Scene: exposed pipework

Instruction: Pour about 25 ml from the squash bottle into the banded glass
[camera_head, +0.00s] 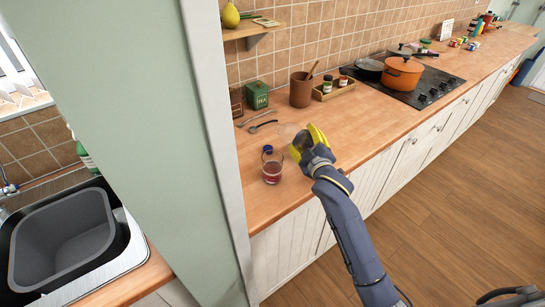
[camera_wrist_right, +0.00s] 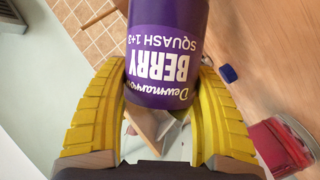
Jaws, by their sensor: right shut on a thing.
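The squash bottle (camera_wrist_right: 165,50), with a purple label reading Berry Squash 1+3, is between the yellow fingers of my right gripper (camera_wrist_right: 160,95), which is shut on it. The label lettering is upside down in the wrist view. In the head view my right gripper (camera_head: 309,140) is above the counter and mostly hides the bottle. A clear glass (camera_head: 272,168) with red liquid in it stands on the counter, left of and nearer than the gripper. It also shows at the wrist view's lower right (camera_wrist_right: 283,148); its band is not clear. My left gripper is not in view.
A blue cap (camera_head: 267,150) lies behind the glass. A faint clear round shape (camera_head: 288,132) shows beside the gripper. Spoons (camera_head: 262,125), a green tea tin (camera_head: 257,95) and a brown utensil pot (camera_head: 301,90) are farther back. A wall edge (camera_head: 222,150) borders the counter's left.

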